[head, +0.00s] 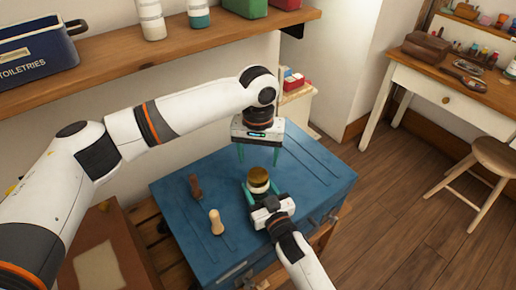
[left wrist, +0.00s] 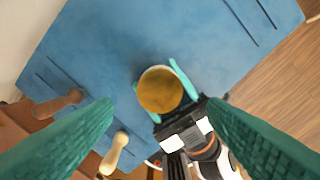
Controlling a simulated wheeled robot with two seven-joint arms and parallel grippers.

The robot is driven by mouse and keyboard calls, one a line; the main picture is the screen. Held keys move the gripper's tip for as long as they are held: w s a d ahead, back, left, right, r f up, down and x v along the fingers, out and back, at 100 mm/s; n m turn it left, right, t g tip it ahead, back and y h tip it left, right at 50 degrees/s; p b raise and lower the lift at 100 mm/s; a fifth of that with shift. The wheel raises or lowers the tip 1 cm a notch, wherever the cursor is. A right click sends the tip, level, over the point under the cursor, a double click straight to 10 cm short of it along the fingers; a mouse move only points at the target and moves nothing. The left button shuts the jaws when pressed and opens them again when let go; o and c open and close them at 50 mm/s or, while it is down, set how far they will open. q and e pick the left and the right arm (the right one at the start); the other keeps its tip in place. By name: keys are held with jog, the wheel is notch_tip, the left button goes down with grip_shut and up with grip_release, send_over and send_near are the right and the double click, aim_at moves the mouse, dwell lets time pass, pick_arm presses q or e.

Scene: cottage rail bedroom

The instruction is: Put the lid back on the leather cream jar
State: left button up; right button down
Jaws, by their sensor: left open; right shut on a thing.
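The leather cream jar (head: 260,187) is pale and stands above the blue work top, between the teal fingers of my right gripper (head: 262,192), which is shut on it. A golden-brown lid (head: 259,174) sits on top of the jar and appears roughly level; whether it is fully seated I cannot tell. In the left wrist view the lid (left wrist: 160,90) is a round brown disc with a pale edge showing at its upper side. My left gripper (head: 259,157) is open and empty, pointing down above the lid, its fingers apart on either side. The jar's lower part is hidden.
On the blue top (head: 190,235) lie a dark brown-handled tool (head: 195,187) and a light wooden-handled tool (head: 216,222), left of the jar. A wall shelf (head: 150,55) runs behind my left arm. The blue top right of the jar is clear.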

aim_at(258, 175)
pick_arm(q)
jog(key=shift+f, duration=3.05)
jog(key=c, duration=1)
jog(key=m, duration=0.6)
jog(key=shift+m, duration=0.4)
jog(key=m, duration=0.3)
jog(key=shift+m, duration=0.4)
jog(key=m, duration=0.4)
jog(key=o, duration=1.1)
jog(key=shift+o, duration=0.2)
notch_tip(258, 175, up, 12)
